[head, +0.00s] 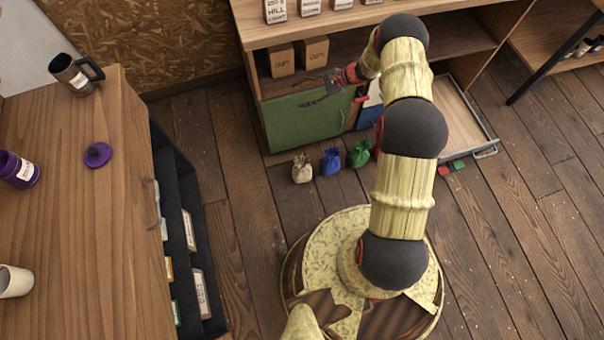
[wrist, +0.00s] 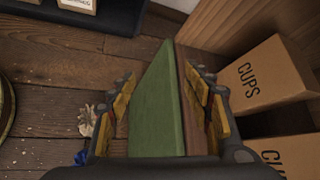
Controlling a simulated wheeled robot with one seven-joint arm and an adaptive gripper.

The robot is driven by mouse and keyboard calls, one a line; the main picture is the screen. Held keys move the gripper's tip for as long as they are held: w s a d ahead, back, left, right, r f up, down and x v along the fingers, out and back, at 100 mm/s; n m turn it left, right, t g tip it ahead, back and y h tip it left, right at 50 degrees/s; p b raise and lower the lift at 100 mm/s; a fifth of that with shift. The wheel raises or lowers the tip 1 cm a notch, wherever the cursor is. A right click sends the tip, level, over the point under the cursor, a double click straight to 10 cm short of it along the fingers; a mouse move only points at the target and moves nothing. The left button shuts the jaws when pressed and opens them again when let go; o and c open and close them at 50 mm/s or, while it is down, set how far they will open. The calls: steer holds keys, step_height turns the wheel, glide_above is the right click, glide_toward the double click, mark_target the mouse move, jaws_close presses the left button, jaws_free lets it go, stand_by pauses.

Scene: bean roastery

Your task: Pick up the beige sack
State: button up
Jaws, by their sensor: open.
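The beige sack (head: 302,168) stands on the wooden floor in front of the green cabinet door (head: 305,122), left of a blue sack (head: 331,161) and a green sack (head: 359,154). In the wrist view, the beige sack (wrist: 86,120) shows left of my gripper, partly behind its left finger. My gripper (head: 328,84) is up at the top of the green door, above and apart from the sacks. In the wrist view, my gripper (wrist: 166,100) is open, and the green door (wrist: 157,105) appears between its fingers; I cannot tell if they touch it.
Cups boxes (head: 281,60) stand on the cabinet shelf, close to my gripper. A drawer (head: 468,118) is pulled out at the right. A wooden counter (head: 75,215) with mugs and a dark rack (head: 190,235) are at the left. Floor left of the beige sack is clear.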

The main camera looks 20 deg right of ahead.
step_height(320, 180, down, 10)
steer(key=s+d+m+t, duration=0.1)
steer(key=m, duration=0.1)
steer(key=m+t+h+b, duration=0.1)
steer(key=m+t, duration=0.5)
steer(key=m, duration=0.4)
glide_toward(305, 167)
steer(key=w+a, duration=0.3)
steer(key=w, duration=0.1)
steer(key=shift+g+h, duration=0.3)
steer(key=b+x, duration=0.1)
steer(key=x, duration=0.1)
steer(key=b+x, duration=0.2)
steer(key=x, duration=0.1)
steer(key=shift+a+f, duration=0.25)
steer(key=shift+a, duration=0.15)
steer(key=shift+w+a+f, duration=0.15)
steer(key=shift+w+a, duration=0.25)
jaws_close()
steer(key=shift+s, duration=0.1)
